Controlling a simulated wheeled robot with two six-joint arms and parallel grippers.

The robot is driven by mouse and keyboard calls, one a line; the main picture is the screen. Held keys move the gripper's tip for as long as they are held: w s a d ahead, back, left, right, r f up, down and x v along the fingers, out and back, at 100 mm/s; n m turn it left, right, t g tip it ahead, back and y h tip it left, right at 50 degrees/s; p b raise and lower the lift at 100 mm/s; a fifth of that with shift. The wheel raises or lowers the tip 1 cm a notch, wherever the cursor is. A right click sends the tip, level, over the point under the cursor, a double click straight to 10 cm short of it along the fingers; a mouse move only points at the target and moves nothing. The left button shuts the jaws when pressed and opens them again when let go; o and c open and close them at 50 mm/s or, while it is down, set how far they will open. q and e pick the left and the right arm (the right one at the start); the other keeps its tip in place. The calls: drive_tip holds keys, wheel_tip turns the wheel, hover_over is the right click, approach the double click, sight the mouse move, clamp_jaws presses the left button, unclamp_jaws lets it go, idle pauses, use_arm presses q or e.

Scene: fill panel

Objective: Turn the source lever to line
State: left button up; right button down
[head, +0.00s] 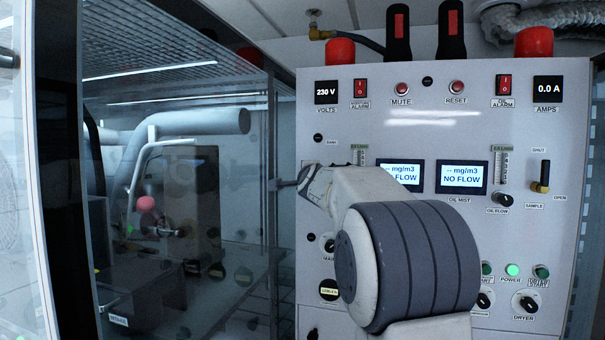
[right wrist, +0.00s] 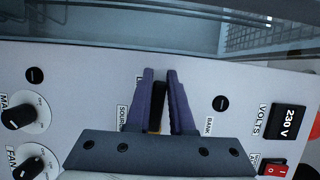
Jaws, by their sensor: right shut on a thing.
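The source lever (right wrist: 159,98) is a black handle with a brass base, seen in the right wrist view between the two purple-grey fingers of my right gripper (right wrist: 160,72). The gripper is shut on it. The handle points to the top of that view, toward the panel's left edge. The BANK label (right wrist: 209,126) is right of the fingers. The SOURCE label (right wrist: 123,118) is left of them, with another label partly hidden above it. In the head view my right arm hides the lever, and the gripper (head: 284,184) reaches the panel's left edge. My left gripper is not in view.
The white fill panel (head: 450,120) carries switches, knobs, two NO FLOW displays (head: 463,177) and a separate sample lever (head: 541,177) at right. A glass-sided enclosure (head: 170,220) with machinery stands left of the panel, close to my right gripper.

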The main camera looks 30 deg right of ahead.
drive_tip(key=shift+a+r, duration=0.1)
drive_tip(key=shift+r, duration=0.05)
drive_tip(key=c, duration=0.8)
unclamp_jaws()
drive_tip(key=shift+a, duration=0.2)
drive_tip(key=shift+d, duration=0.25)
drive_tip(key=v, duration=1)
drive_tip(key=shift+s+a+r, duration=0.15)
drive_tip(key=shift+a+r, duration=0.05)
drive_tip(key=shift+a, duration=0.25)
